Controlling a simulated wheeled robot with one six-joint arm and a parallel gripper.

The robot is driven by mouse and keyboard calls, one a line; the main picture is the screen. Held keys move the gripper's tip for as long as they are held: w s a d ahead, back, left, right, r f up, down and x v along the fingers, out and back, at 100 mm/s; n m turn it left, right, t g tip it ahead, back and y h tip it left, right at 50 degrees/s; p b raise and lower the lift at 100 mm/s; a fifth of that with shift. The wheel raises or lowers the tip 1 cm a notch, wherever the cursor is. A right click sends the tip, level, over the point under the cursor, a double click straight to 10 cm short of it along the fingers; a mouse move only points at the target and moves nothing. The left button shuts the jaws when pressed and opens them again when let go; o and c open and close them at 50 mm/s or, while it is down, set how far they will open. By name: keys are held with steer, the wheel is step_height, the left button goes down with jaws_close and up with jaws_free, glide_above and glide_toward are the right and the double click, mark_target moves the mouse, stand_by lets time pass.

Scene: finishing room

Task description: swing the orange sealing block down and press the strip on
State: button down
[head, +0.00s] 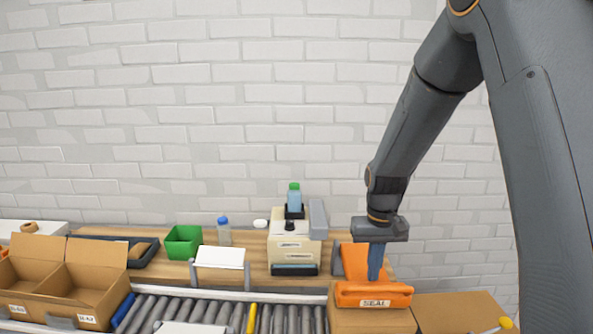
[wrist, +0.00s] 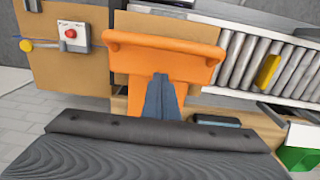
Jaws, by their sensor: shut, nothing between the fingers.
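The orange sealing block (head: 373,294), labelled SEAL, lies low across the top of a cardboard box (head: 370,321) at the right end of the roller conveyor. In the wrist view the block (wrist: 165,53) spans the box top (wrist: 178,24), with its arm running back toward me. My gripper (head: 376,275) points down over the block, with its blue-grey fingers together and empty. In the wrist view the fingertips (wrist: 160,80) are at the block's near part; I cannot tell whether they touch it. Any strip under the block is hidden.
A beige machine (head: 291,256) with a bottle on top stands left of the block. The roller conveyor (head: 205,312) runs left to an open box (head: 65,280). A green bin (head: 183,242) stands behind it. A red button box (wrist: 71,34) sits on a brown surface beside the block.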

steer(key=shift+f, duration=0.6)
stand_by(0.8)
stand_by(0.9)
step_height(320, 180, up, 7)
steer(key=p, duration=0.4)
steer(key=shift+p, duration=0.4)
stand_by(0.4)
steer(key=s+r+t, duration=0.1)
steer(key=s+r, duration=0.1)
steer(key=s, duration=0.7)
steer(key=s+r+t, duration=0.2)
steer(key=s, duration=0.6)
step_height(320, 180, down, 10)
steer(key=g+b, duration=0.1)
steer(key=b, duration=0.8)
steer(key=shift+f+g, duration=0.25)
steer(key=shift+g, duration=0.05)
steer(key=shift+s, duration=0.1)
